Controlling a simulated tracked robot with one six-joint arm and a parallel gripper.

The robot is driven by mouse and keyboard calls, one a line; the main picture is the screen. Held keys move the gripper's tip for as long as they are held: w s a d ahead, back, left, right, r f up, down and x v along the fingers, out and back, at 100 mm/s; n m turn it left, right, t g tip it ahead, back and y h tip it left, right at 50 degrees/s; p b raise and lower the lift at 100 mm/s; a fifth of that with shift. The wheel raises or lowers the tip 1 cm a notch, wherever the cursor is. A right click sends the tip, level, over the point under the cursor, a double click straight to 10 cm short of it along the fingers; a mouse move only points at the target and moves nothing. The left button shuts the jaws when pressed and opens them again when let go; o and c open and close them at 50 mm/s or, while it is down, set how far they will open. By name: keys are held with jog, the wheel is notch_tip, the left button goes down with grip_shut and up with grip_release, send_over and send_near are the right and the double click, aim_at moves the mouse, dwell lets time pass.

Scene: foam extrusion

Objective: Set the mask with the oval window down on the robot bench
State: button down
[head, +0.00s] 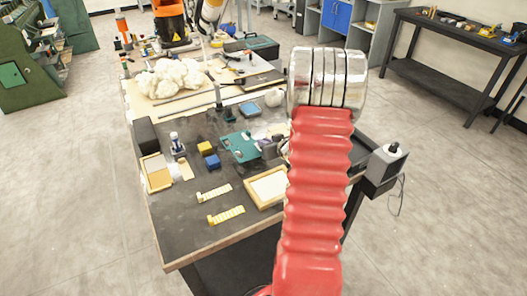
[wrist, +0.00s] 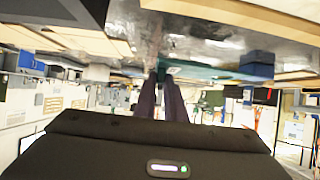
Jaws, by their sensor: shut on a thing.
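A flat teal plate with cut-outs, which looks like the mask (head: 236,147), is over the dark bench (head: 180,225) near its middle. The shape of its window is too small to make out. My gripper (head: 264,145) is at the plate's right edge, partly hidden behind my red arm. In the wrist view my two dark fingers (wrist: 163,78) are close together, and the teal plate (wrist: 195,72) shows edge-on at their tips. The gripper is shut on it. I cannot tell whether the plate touches the bench top.
A yellow block (head: 205,148) and a blue block (head: 212,161) stand left of the plate. A wood-framed tray (head: 252,198) and yellow strips (head: 226,215) lie nearer. White foam (head: 170,79) is piled behind. The bench's front left corner is clear.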

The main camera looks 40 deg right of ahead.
jog(key=shift+f, duration=1.85)
jog(key=c, duration=1.8)
grip_release()
jog(key=shift+f, duration=0.1)
jog(key=shift+s+a+r, duration=0.15)
jog(key=shift+s+r, duration=0.25)
jog(key=shift+s, duration=0.1)
jog(key=v, duration=1)
jog(key=shift+s+a+r, duration=0.1)
jog(key=shift+s+r, duration=0.05)
jog(key=shift+s, duration=0.25)
